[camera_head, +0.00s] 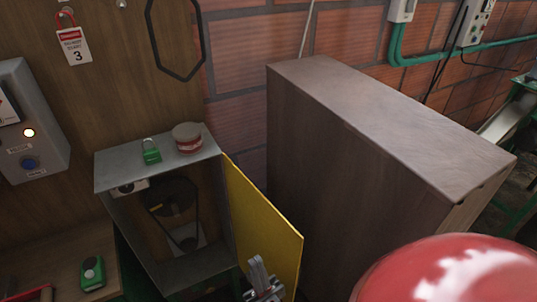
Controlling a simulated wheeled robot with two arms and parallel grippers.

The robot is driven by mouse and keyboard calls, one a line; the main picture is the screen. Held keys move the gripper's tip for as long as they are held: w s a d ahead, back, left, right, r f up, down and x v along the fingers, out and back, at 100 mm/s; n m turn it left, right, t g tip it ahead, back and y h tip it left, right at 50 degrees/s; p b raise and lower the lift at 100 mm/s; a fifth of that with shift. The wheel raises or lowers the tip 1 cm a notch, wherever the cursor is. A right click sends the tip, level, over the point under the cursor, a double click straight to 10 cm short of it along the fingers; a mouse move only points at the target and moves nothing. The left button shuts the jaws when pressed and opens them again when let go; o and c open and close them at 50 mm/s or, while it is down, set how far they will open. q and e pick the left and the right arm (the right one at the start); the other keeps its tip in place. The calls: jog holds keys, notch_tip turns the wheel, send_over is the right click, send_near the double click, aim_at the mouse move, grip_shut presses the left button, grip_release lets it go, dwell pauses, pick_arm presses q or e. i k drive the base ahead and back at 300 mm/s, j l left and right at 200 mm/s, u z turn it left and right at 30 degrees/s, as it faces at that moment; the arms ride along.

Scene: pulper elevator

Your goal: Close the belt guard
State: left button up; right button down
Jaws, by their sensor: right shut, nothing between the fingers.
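The belt guard is a grey metal box with a yellow door (262,222) hinged on its right side. The door stands wide open, swung out toward me. Inside the open box (125,172) a dark pulley (175,197) and a belt show. My right gripper (257,268) is shut and empty, at the lower part of the yellow door. It overlaps the door in the picture; I cannot tell whether it touches. My left gripper is not clearly in view.
A green padlock (151,151) and a round red-and-white tin (187,137) stand on the box top. A tall brown cabinet (385,120) stands close on the right. A large red rounded surface (450,275) fills the lower right. A control box (30,125) hangs left.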

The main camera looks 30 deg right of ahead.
aim_at(260, 229)
jog(key=k+l+z, duration=0.35)
jog(key=k, duration=0.2)
jog(key=k+l+z, duration=0.4)
jog(key=k+l, duration=0.1)
jog(key=k, duration=0.05)
